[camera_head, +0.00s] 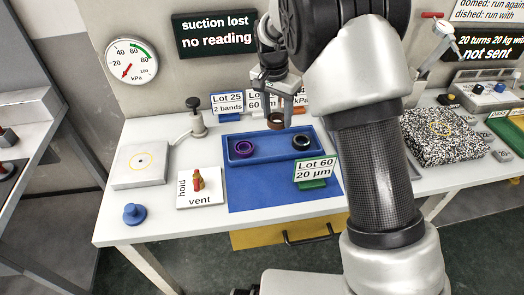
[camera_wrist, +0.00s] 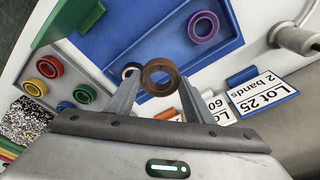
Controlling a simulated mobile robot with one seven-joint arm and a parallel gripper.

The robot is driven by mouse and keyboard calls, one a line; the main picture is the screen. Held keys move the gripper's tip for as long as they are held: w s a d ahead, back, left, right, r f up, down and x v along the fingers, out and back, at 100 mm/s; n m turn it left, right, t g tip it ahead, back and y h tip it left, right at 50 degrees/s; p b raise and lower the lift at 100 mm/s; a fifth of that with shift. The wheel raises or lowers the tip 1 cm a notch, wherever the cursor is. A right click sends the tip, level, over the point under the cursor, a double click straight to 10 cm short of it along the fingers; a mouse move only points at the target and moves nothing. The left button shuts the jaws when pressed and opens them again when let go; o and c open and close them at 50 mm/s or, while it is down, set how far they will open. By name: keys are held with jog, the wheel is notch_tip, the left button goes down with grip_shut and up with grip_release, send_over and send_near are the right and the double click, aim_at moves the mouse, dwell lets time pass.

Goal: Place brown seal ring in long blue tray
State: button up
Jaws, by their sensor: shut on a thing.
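The brown seal ring (camera_head: 275,120) is held between the fingertips of my gripper (camera_head: 278,112), above the back edge of the long blue tray (camera_head: 268,160). In the wrist view the brown ring (camera_wrist: 160,77) sits between both fingers of my gripper (camera_wrist: 158,88), its hole facing the camera. The tray (camera_wrist: 150,30) lies beyond it. A purple ring (camera_head: 243,149) lies at the tray's left end and a black ring (camera_head: 301,142) at its right end. The tray's middle floor is bare. The ring appears raised above the tray.
A hold/vent valve (camera_head: 199,183) is front left. Lot cards (camera_head: 228,103) stand behind. The wrist view shows several coloured rings, including a red one (camera_wrist: 49,67), at left.

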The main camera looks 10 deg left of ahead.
aim_at(274, 147)
jog(key=f, duration=0.3)
jog(key=f+b, duration=0.1)
jog(key=f, duration=0.2)
jog(key=a+f, duration=0.1)
jog(key=f, duration=0.3)
jog(key=shift+s+f+b, duration=0.1)
jog(key=shift+b, duration=0.2)
jog(key=shift+f, duration=0.15)
jog(key=o, duration=1.1)
jog(key=shift+c, duration=0.2)
